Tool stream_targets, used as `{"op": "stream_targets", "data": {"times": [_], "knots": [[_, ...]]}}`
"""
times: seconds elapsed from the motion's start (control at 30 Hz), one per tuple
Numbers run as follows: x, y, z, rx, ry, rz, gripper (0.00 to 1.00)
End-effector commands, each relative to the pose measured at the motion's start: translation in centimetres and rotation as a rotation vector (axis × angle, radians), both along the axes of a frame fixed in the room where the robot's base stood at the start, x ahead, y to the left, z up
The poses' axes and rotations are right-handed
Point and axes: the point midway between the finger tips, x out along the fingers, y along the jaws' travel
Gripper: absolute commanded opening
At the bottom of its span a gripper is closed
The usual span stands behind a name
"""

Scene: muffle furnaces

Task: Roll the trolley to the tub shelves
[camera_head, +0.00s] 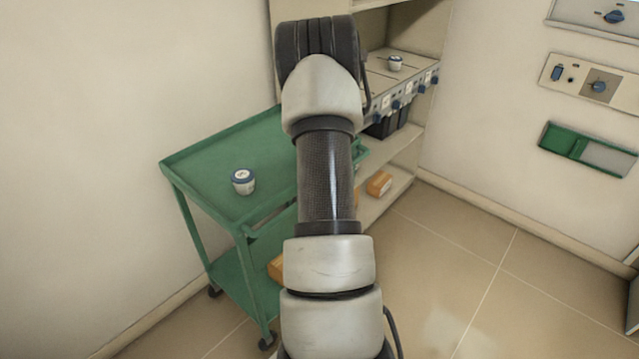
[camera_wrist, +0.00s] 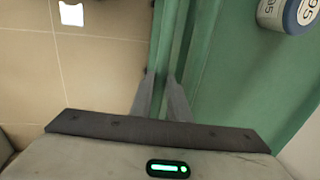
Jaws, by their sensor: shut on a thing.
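The green trolley (camera_head: 205,165) stands beside the left wall, its far end close to the beige shelves (camera_head: 405,152). A white tub with a blue lid (camera_head: 243,181) stands upright on its top deck. The tub also shows in the wrist view (camera_wrist: 288,14), at the upper right. My gripper (camera_wrist: 160,86) is shut on the trolley's green edge rail (camera_wrist: 160,50), with one finger on each side. In the head view my arm hides the gripper and part of the trolley. Another tub (camera_head: 395,63) stands on an upper shelf.
An orange-brown box (camera_head: 379,184) sits on a low shelf; another orange-brown item (camera_head: 276,268) shows at the trolley's lower deck. Wall panels (camera_head: 595,82) and a green-and-grey holder (camera_head: 588,148) are at right. The tiled floor (camera_head: 480,255) right of the trolley is clear.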

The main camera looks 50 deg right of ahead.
Motion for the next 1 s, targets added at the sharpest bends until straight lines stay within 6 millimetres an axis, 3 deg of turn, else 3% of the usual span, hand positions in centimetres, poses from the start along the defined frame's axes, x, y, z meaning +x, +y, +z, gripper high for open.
{"op": "stream_targets", "data": {"times": [0.37,0.4,0.5,0.83,1.0], "knots": [[-0.1,-0.7,0.2,-0.014,-0.004,-0.005,0.00],[-0.1,-0.7,0.2,-0.014,-0.004,-0.005,0.19],[-0.1,-0.6,0.2,-0.012,-0.003,-0.004,0.34],[0.0,-0.3,0.3,-0.008,-0.003,-0.003,0.34],[-0.4,-0.4,2.5,-0.008,-0.004,-0.003,0.34]]}}
